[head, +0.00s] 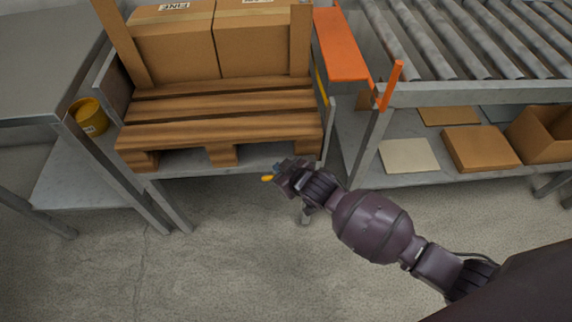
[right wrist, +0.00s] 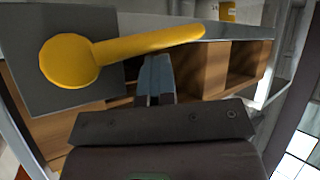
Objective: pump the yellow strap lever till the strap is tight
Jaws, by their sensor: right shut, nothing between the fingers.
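The yellow lever (right wrist: 150,45) shows in the right wrist view as a bar with a large round end at left, in front of a grey plate (right wrist: 45,95). In the head view only a small yellow tip (head: 267,178) shows by my gripper. My right gripper (head: 284,171) is shut and empty at the pallet's front right corner. In the right wrist view its fingertips (right wrist: 158,65) lie just below the bar; I cannot tell if they touch. A thin yellow strip, likely the strap (head: 322,88), runs along the load's right side. My left gripper is out of view.
Cardboard boxes (head: 172,48) stand on a wooden pallet (head: 220,133) on a grey metal stand. An orange plate (head: 341,45) and orange post (head: 391,86) are at right, by a roller conveyor (head: 470,40). A yellow bucket (head: 88,116) sits at left. The front floor is clear.

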